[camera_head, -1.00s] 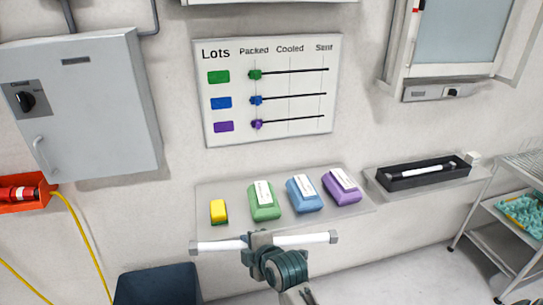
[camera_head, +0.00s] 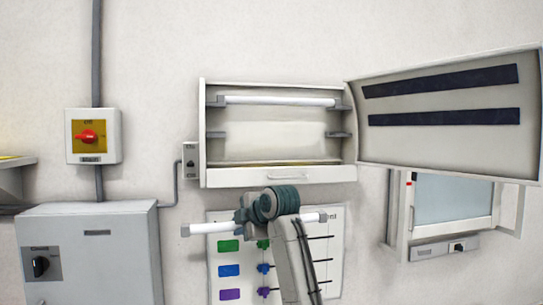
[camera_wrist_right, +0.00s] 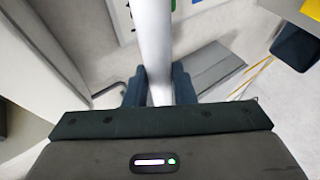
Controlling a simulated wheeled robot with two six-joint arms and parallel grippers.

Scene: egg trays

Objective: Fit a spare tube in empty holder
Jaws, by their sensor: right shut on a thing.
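My right gripper (camera_head: 246,215) is shut on a white spare tube (camera_head: 212,228) with grey end caps. The tube is nearly level, tilted slightly up to the right, in front of the wall board and below the open wall cabinet (camera_head: 275,176). In the right wrist view the tube (camera_wrist_right: 149,35) runs between the two dark fingers (camera_wrist_right: 157,88). Inside the cabinet, another white tube (camera_head: 275,100) sits in the upper holder. The lower holder, with a left socket (camera_head: 216,135) and a right socket (camera_head: 340,135), is empty. My left gripper is out of view.
The cabinet door (camera_head: 440,150) hangs open to the right, with two dark strips on it. A small switch box (camera_head: 190,160) adjoins the cabinet's left side. A red-knobbed switch (camera_head: 93,136) and a grey box (camera_head: 88,250) are at left. The Lots board (camera_head: 222,290) is behind my arm.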

